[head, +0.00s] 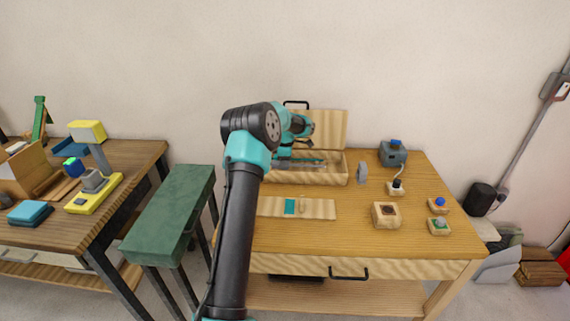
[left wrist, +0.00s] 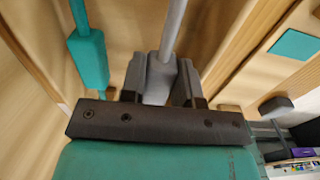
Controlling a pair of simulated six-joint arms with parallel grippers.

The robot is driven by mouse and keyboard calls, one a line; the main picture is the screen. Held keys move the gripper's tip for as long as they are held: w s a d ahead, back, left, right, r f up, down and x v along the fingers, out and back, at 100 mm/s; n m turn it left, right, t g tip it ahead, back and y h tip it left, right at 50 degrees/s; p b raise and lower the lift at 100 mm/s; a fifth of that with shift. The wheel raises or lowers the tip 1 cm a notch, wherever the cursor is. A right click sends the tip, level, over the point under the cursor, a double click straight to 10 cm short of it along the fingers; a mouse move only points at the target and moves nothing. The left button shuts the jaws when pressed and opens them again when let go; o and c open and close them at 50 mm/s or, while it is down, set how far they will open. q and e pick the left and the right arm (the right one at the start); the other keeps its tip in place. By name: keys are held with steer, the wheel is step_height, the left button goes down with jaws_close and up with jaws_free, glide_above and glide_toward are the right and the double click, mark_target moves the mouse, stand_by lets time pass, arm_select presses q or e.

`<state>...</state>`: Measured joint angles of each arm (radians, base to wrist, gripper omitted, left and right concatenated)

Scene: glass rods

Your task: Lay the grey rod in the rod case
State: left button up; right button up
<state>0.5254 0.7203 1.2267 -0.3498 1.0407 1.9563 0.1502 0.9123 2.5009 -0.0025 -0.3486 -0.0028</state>
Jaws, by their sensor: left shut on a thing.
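The rod case (head: 332,178) is an open wooden box with a raised lid at the back of the table. My left gripper (head: 306,144) is over the case, partly hidden by its own arm. In the left wrist view my left gripper (left wrist: 161,82) is shut on the grey rod (left wrist: 173,28), which runs away between the fingers. A teal block on a thin rod (left wrist: 88,60) lies beside it, apart from the fingers. Whether the grey rod touches the case floor cannot be told. My right gripper is not in view.
A wooden board with a teal square (head: 290,206) lies in front of the case. A grey ring-like piece (head: 362,172), a wooden block with a dark socket (head: 386,214) and small button blocks (head: 439,225) stand to the right. A green bench (head: 172,212) is left of the table.

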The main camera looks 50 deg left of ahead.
arm_select(q)
steer(key=shift+f, duration=1)
stand_by(1.2)
steer(key=o, duration=1)
steer(key=shift+r, duration=0.1)
step_height(320, 180, up, 17)
steer(key=shift+r, duration=0.15)
stand_by(0.4)
